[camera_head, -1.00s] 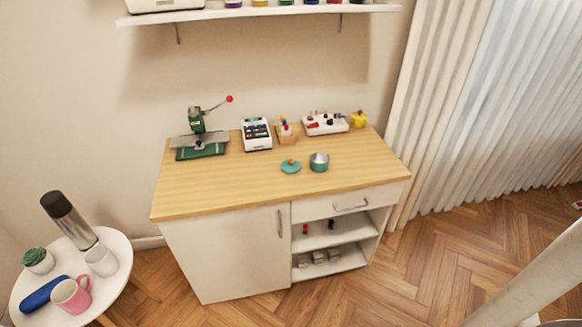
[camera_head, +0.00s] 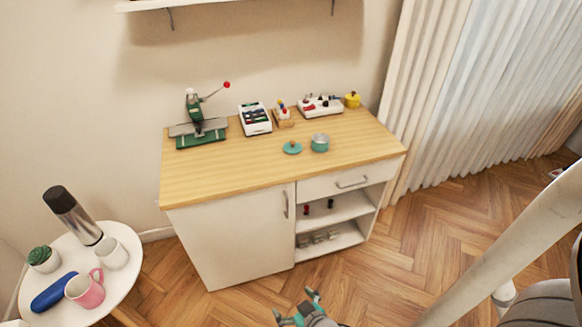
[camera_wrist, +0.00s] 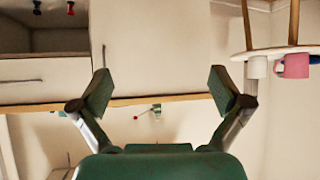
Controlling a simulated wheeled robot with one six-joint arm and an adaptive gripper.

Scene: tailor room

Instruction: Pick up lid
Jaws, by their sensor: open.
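The lid (camera_head: 292,147) is a small teal disc with a brown knob. It lies flat on the wooden cabinet top (camera_head: 220,184), just left of an open teal pot (camera_head: 320,142). My gripper (camera_head: 295,306) is at the bottom of the head view, low in front of the cabinet and well apart from the lid. In the wrist view, my gripper (camera_wrist: 165,92) has its two fingers spread wide with nothing between them. That view appears upside down and faces the cabinet front; the lid does not show there.
A green press (camera_head: 198,120), a white box (camera_head: 254,118), a pin holder (camera_head: 283,115), a white tray (camera_head: 320,105) and a yellow pot (camera_head: 352,99) line the back. A round side table (camera_head: 118,280) with mugs stands left. The cabinet top's front is clear.

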